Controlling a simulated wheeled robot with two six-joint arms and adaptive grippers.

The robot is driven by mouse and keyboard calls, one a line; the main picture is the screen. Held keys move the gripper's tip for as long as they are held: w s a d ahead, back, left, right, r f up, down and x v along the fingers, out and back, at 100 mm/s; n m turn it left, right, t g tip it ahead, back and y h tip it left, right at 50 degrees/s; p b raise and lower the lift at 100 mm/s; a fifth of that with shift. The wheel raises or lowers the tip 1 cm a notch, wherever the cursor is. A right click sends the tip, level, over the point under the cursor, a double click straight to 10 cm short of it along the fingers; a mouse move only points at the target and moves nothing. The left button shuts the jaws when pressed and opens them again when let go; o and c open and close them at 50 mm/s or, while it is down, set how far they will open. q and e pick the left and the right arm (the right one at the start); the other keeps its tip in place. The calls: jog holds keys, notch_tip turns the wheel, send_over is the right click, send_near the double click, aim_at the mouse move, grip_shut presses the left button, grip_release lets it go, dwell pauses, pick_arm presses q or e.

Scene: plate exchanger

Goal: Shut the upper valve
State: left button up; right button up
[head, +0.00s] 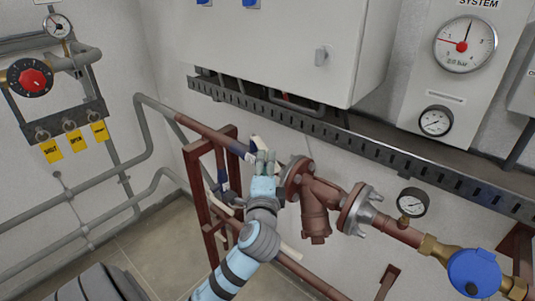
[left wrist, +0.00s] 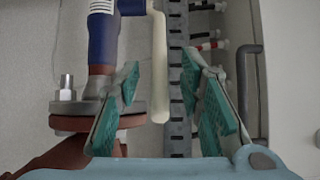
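The upper valve (head: 238,149) is a dark blue section on the upper brown pipe, with a cream lever (head: 257,142). In the left wrist view the valve's blue body (left wrist: 103,36) is at upper left. Its cream lever (left wrist: 159,70) runs down along the pipe direction, its rounded end between my finger pads. My left gripper (head: 264,157) is at the valve, its fingers hiding part of the lever in the head view. The left wrist view shows the gripper (left wrist: 160,92) open, with a gap on each side of the lever. My right gripper is not in view.
A lower blue valve (head: 222,178) sits below on the brown frame. A flanged brown strainer (head: 316,200) stands close right of my gripper. A slotted metal tray (head: 300,122) runs above, under a grey cabinet (head: 280,45).

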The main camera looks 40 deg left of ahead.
aim_at(267, 147)
pick_arm(q)
jog(key=x, duration=0.5)
jog(key=shift+w+a, duration=0.1)
jog(key=shift+a, duration=0.1)
jog(key=shift+d, duration=0.1)
grip_shut()
